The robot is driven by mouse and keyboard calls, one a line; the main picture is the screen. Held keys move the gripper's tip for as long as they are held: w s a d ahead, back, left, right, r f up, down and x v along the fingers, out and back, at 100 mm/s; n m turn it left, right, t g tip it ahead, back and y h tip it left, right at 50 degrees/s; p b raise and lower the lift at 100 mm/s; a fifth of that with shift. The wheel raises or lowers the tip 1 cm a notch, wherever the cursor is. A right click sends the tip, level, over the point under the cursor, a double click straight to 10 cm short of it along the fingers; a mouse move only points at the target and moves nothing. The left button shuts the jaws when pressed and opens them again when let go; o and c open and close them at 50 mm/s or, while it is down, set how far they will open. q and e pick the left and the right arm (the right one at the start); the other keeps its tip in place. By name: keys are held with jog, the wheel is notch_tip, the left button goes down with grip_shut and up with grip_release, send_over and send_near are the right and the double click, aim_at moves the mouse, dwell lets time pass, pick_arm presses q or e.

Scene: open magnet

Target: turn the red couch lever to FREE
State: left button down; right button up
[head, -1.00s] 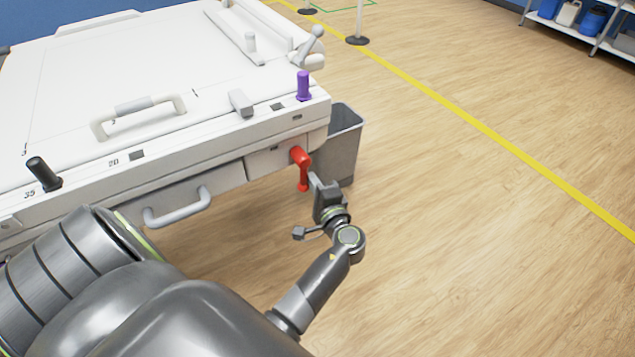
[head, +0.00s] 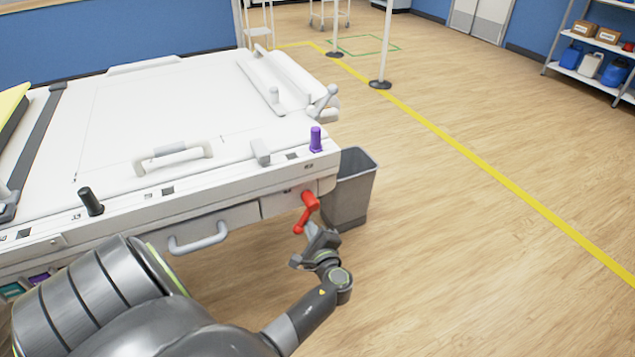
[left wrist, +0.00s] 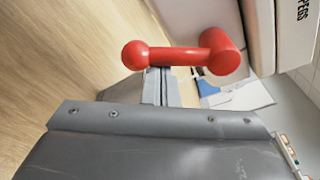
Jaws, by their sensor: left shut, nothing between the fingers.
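The red couch lever (head: 308,203) is on the front face of the white couch (head: 230,215), near its right corner. Its arm hangs down and slants to the left, with the ball end lowest. In the left wrist view the lever (left wrist: 180,56) lies across the upper middle, hub right and ball left. My left gripper (head: 318,236) is shut and empty, just below and right of the lever. In the left wrist view its fingers (left wrist: 158,86) sit right by the lever arm; I cannot tell whether they touch. No FREE marking is readable. My right gripper is not in view.
A grey bin (head: 350,190) stands close behind the lever at the couch's corner. A purple peg (head: 315,139) and a black peg (head: 90,201) stand on the couch edge. A grey drawer handle (head: 198,238) is to the left. The floor at right is clear.

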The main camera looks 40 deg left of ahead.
pick_arm(q)
jog(key=m+p, duration=0.1)
jog(key=s+r+m+p, duration=0.1)
jog(key=p, duration=0.1)
jog(key=shift+s+a+r+m, duration=0.2)
jog(key=shift+s+a+m, duration=0.05)
jog(key=shift+a+m, duration=0.15)
jog(key=r+m+p, duration=0.1)
jog(key=m+p, duration=0.1)
jog(key=p, duration=0.1)
jog(key=s+r+m+g+p, duration=0.1)
jog(key=m+p, duration=0.1)
jog(key=p, duration=0.1)
jog(key=s+a+r+m+p, duration=0.1)
jog(key=m+p, duration=0.1)
jog(key=p, duration=0.1)
jog(key=shift+s+g, duration=0.25)
jog(key=shift+g, duration=0.15)
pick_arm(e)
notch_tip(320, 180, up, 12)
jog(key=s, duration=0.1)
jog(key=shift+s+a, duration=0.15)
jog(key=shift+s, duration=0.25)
